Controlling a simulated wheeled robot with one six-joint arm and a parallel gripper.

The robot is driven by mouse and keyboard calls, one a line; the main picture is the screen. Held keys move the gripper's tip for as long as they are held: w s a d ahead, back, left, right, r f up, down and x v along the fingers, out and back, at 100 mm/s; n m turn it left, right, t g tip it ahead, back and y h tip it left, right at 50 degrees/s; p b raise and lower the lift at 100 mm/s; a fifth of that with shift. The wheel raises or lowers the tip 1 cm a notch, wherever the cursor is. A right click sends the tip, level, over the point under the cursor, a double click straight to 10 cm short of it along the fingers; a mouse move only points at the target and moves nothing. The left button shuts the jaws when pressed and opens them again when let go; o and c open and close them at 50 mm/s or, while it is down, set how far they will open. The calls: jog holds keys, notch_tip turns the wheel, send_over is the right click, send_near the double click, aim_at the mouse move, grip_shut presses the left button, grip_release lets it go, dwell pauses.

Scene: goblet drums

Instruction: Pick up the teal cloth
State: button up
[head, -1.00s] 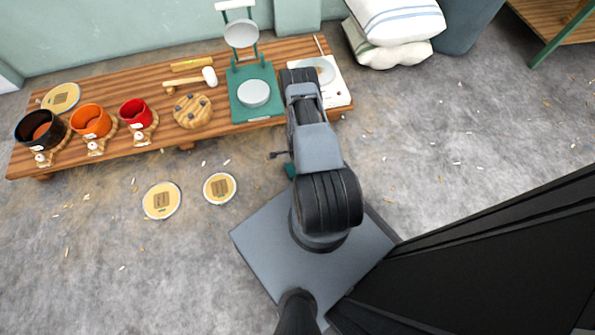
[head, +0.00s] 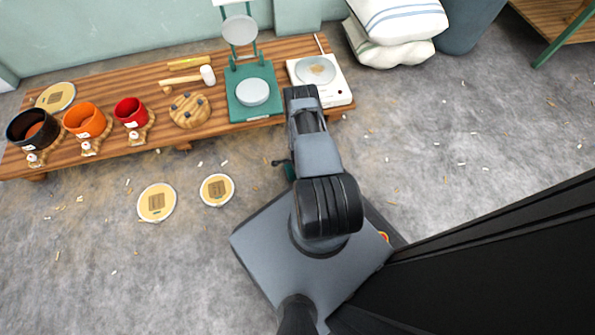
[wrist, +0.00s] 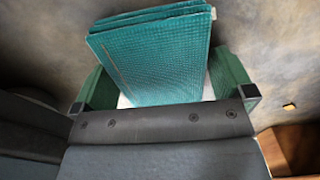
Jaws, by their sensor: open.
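The teal cloth (wrist: 160,62) is a folded, textured stack in the upper middle of the wrist view. My gripper (wrist: 158,68) is open, with one green finger on each side of the cloth. The cloth shows between and beyond the fingers; I cannot tell whether they touch it. In the head view my arm hides most of the gripper and the floor under it. A small teal-green patch (head: 290,172) shows at the arm's left edge there, and I cannot tell if it is cloth or finger.
A low wooden bench (head: 70,155) holds drum shells, a mallet (head: 208,76), a green press (head: 245,112) and a white hotplate (head: 335,92). Two round discs (head: 157,203) (head: 217,190) lie on the floor. Cushions (head: 400,45) are at the back. Floor to the right is mostly clear.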

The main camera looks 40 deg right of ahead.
jog(key=shift+c, duration=0.2)
jog(key=c, duration=0.7)
jog(key=shift+r, duration=0.1)
